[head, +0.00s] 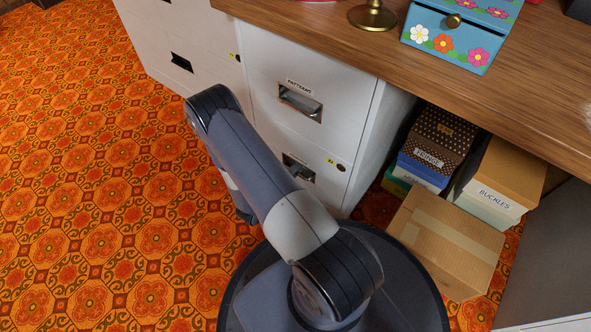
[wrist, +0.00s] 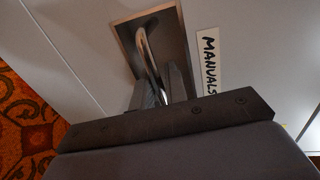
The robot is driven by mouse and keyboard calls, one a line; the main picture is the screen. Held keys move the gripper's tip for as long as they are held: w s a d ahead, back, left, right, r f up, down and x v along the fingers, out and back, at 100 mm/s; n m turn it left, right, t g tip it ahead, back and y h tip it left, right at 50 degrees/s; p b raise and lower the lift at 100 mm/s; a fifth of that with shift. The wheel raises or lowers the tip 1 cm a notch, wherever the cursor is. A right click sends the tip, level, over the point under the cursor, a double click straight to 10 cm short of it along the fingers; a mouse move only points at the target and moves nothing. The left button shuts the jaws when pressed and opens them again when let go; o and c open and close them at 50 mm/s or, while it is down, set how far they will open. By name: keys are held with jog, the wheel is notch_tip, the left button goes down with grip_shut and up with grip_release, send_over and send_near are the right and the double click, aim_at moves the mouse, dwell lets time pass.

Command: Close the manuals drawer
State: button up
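The manuals drawer (wrist: 93,45) fills much of the wrist view, a pale front with a "MANUALS" label (wrist: 208,62) beside its recessed handle (wrist: 148,45). In the head view it appears to be the lower drawer (head: 325,184) of the middle cabinet, partly behind my arm; its front looks about flush with the cabinet, though much is hidden. My gripper (wrist: 160,88) is at the handle, with one finger on each side of the metal bar. The fingers look closed on the bar. In the head view my arm hides the gripper.
The "PATTERNS" drawer (head: 305,95) above looks shut. Another white cabinet (head: 195,40) stands at left. A wooden tabletop (head: 400,65) overhangs on the right, with a cardboard box (head: 445,240) and other boxes beneath. The patterned carpet (head: 90,180) at left is clear.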

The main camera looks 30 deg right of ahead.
jog(key=p+v, duration=0.3)
jog(key=v, duration=0.7)
jog(key=shift+a, duration=0.25)
jog(key=b+x, duration=0.3)
jog(key=x, duration=0.7)
jog(key=shift+d, duration=0.15)
jog(key=shift+s+a, duration=0.1)
jog(key=shift+a, duration=0.2)
jog(key=shift+d, duration=0.1)
